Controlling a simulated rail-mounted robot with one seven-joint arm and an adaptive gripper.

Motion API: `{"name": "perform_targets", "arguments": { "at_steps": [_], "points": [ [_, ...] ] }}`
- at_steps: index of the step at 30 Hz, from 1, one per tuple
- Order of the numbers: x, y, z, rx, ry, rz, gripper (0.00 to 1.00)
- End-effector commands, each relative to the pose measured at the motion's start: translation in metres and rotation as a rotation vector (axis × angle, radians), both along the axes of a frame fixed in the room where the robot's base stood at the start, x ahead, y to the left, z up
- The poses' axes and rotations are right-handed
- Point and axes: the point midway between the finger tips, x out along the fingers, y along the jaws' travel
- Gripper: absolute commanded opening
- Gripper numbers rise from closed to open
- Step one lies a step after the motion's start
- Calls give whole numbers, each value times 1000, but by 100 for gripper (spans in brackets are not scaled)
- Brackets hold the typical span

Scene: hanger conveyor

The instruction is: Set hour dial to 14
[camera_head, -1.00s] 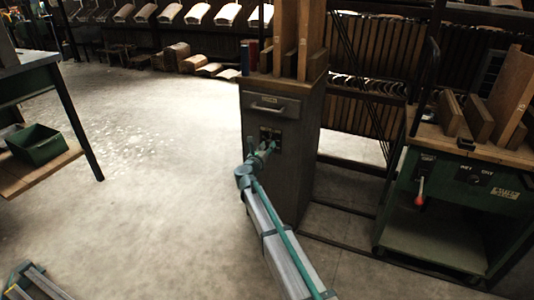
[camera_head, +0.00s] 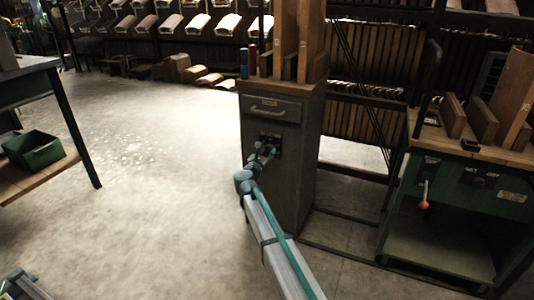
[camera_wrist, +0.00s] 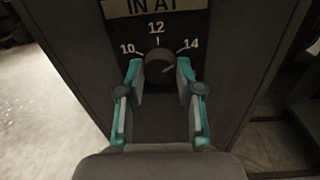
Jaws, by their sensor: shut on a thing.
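The hour dial (camera_wrist: 159,64) is a dark round knob on a black plate, below a label reading "IN AT". The numbers 10, 12 and 14 are set around it, left, top and right. A faint light line on the knob slants up to the right, towards the 14 side. My gripper (camera_wrist: 158,72) is shut on the dial, with one teal-edged finger at each side. In the head view, my gripper (camera_head: 264,152) is at the front panel of a grey cabinet (camera_head: 297,178); the fingers largely hide the dial there.
The cabinet has a drawer handle (camera_head: 268,111) above the panel and wooden boards (camera_head: 311,42) on top. A green machine (camera_head: 462,205) with a red-knobbed lever (camera_head: 424,204) stands at the right. A table with a green bin (camera_head: 38,149) is at the left. The floor between is clear.

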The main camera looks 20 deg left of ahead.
Motion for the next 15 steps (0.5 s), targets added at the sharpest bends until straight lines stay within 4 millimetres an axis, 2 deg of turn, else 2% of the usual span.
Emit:
{"name": "perform_targets", "arguments": {
  "at_steps": [3, 4, 8, 15],
  "points": [
    [0, 0, 0, 0, 0, 0, 0],
    [0, 0, 0, -1, 0, 0, 38],
    [0, 0, 0, -1, 0, 0, 60],
    [0, 0, 0, -2, 0, 0, 61]
  ]
}}
